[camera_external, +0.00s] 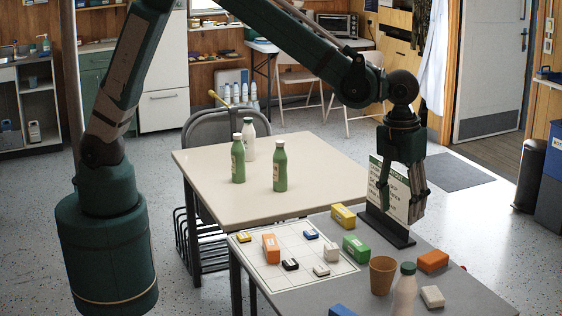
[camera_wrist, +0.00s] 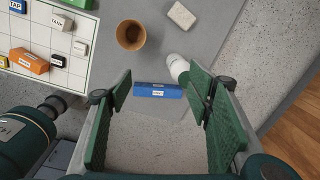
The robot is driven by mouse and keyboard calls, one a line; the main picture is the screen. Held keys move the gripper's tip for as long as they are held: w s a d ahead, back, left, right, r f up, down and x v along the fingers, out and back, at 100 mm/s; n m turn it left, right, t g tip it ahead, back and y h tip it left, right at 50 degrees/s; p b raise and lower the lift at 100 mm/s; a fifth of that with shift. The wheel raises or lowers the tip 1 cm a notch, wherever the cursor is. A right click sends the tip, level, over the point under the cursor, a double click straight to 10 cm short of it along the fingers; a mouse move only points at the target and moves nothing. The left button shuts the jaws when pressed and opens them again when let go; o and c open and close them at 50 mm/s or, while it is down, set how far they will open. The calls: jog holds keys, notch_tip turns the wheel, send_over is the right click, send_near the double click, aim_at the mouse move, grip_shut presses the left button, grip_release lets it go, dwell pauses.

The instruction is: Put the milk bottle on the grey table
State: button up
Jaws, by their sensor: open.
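My gripper (camera_external: 402,203) is open and empty, pointing down above the grey table (camera_external: 452,285); its two green fingers also show in the wrist view (camera_wrist: 160,95). A pale bottle with a grey-green cap (camera_external: 404,292) stands on the grey table's front part. In the wrist view the pale bottle (camera_wrist: 177,66) is partly hidden by the right finger. Another white bottle (camera_external: 249,142) stands on the cream table (camera_external: 330,172), behind two green bottles (camera_external: 279,168) (camera_external: 238,160). I cannot tell which white bottle is the milk bottle.
The grey table also holds a brown cup (camera_external: 382,275), a white gridded sheet (camera_external: 292,279) with several small boxes, an orange box (camera_external: 433,260), a white block (camera_external: 432,296), a blue box (camera_wrist: 157,90) and a standing sign (camera_external: 389,200). The cream table's right side is clear.

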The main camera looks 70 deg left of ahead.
jog(key=s+a+r+n+t, duration=0.15)
jog(key=a+r+n, duration=0.35)
jog(key=a, duration=0.5)
jog(key=s+a+r+n+t, duration=0.1)
jog(key=s+a+r+n, duration=0.3)
jog(key=a, duration=0.7)
jog(key=s+a+r+n+t, duration=0.1)
jog(key=a+r+n, duration=0.5)
jog(key=a, duration=0.4)
jog(key=s+a+f+n+t, duration=0.1)
jog(key=s+a+n, duration=0.7)
jog(key=a, duration=0.2)
jog(key=s+a+f+n+t, duration=0.1)
jog(key=s+a+n+t, duration=0.1)
jog(key=s+a+n, duration=0.7)
jog(key=a, duration=0.2)
jog(key=shift+s+a+f+y, duration=0.2)
jog(key=shift+a+y, duration=0.1)
